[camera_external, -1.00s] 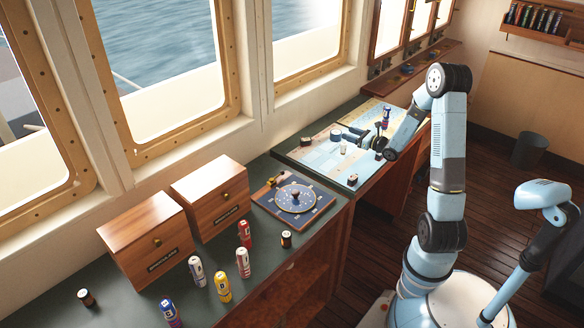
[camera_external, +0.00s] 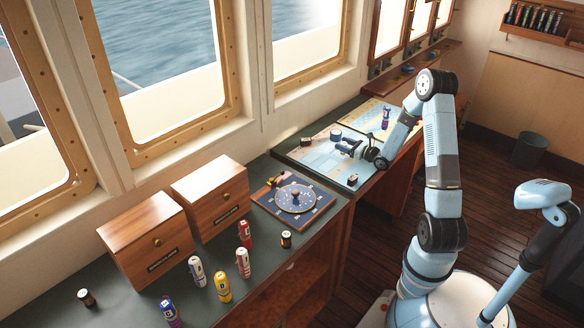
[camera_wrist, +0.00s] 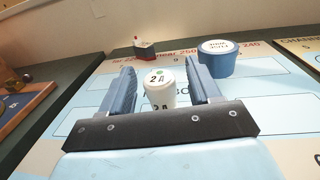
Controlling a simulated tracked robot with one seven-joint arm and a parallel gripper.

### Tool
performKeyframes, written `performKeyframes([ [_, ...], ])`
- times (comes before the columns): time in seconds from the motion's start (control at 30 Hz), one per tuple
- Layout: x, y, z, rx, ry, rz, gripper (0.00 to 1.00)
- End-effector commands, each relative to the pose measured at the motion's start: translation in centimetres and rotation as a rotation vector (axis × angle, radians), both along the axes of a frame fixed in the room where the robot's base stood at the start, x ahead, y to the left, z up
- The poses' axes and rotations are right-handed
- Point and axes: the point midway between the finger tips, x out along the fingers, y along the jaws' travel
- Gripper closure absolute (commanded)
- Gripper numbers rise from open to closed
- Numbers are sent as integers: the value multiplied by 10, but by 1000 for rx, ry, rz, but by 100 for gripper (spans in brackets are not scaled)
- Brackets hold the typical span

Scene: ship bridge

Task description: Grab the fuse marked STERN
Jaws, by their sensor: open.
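My gripper (camera_external: 349,148) is open, low over the chart on the far counter. In the wrist view its two blue fingers (camera_wrist: 161,72) stand on either side of a small white cylinder (camera_wrist: 160,92) marked "2 A", with a green dot on top. I see a gap on the left; on the right I cannot tell if it touches. No label reading STERN is legible. A purple-blue cylinder (camera_external: 386,118) stands farther back on the chart. White (camera_external: 197,271), yellow (camera_external: 222,287), red (camera_external: 245,234), red-white (camera_external: 243,262) and blue-purple (camera_external: 170,311) cylinders stand on the near counter.
A blue round tub (camera_wrist: 216,60) with a white lid is close beyond the right finger. A small red-and-dark object (camera_wrist: 144,49) lies farther back. Two wooden boxes (camera_external: 150,240) and a round dial board (camera_external: 294,200) are on the near counter.

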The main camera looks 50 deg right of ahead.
Motion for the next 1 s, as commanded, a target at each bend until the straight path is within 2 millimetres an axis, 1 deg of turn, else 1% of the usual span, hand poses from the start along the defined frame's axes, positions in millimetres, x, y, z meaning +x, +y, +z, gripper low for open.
performKeyframes([
  [0.27, 2, 0, 0, 0, 0, 0, 39],
  [0.8, 2, 0, 0, 0, 0, 0, 91],
  [0.83, 2, 0, 0, 0, 0, 0, 92],
  [1.0, 2, 0, 0, 0, 0, 0, 92],
])
